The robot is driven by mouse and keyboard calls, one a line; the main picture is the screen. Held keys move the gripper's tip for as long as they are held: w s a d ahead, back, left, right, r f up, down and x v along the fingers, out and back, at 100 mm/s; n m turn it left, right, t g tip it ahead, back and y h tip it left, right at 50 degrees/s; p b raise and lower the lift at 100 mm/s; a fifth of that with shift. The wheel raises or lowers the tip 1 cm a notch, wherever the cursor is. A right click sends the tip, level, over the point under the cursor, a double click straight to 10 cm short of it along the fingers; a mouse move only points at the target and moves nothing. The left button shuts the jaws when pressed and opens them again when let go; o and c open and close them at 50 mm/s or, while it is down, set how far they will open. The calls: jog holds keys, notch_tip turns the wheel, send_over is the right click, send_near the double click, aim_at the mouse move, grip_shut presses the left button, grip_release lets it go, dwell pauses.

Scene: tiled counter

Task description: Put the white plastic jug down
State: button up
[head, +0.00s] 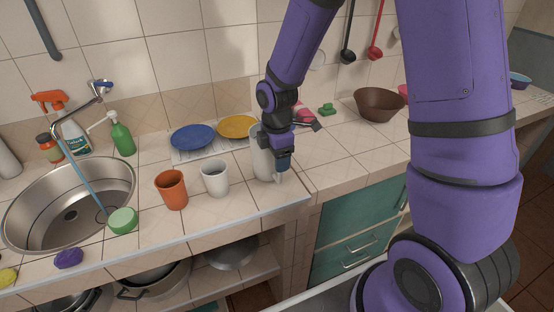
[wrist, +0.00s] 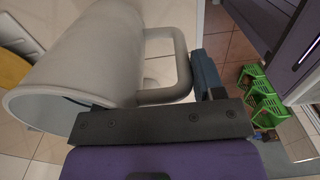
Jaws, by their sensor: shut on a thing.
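My gripper (wrist: 205,95) is shut on the jug's handle (wrist: 167,97). The jug looks upright in the head view. I cannot tell whether its base touches the counter.
A white cup (head: 215,180) and an orange cup (head: 171,191) stand left of the jug. Blue (head: 193,138) and yellow (head: 238,128) plates lie behind. A sink (head: 70,205) is at left, a brown bowl (head: 380,104) at right. The counter's front edge is close by.

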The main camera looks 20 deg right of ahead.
jog(key=shift+f, duration=0.55)
jog(key=o, duration=1.2)
jog(key=shift+f, duration=0.1)
notch_tip(320, 180, up, 12)
jog(key=shift+r, duration=0.1)
jog(key=shift+s+d+r, duration=0.1)
jog(key=shift+s+r, duration=0.05)
jog(key=shift+r, duration=0.2)
jog(key=s+d+r+m+t, duration=0.1)
jog(key=s+d+r+m, duration=0.1)
jog(key=s+r+m, duration=0.3)
jog(key=s+d+r+m+t, duration=0.2)
jog(key=s+r+m, duration=0.4)
jog(key=s, duration=0.3)
jog(key=s+d+r+m+t, duration=0.2)
jog(key=s+r+m, duration=0.3)
jog(key=s+m, duration=0.2)
jog(key=shift+s+d+r, duration=0.2)
jog(key=shift+s+d, duration=0.15)
jog(key=shift+s, duration=0.2)
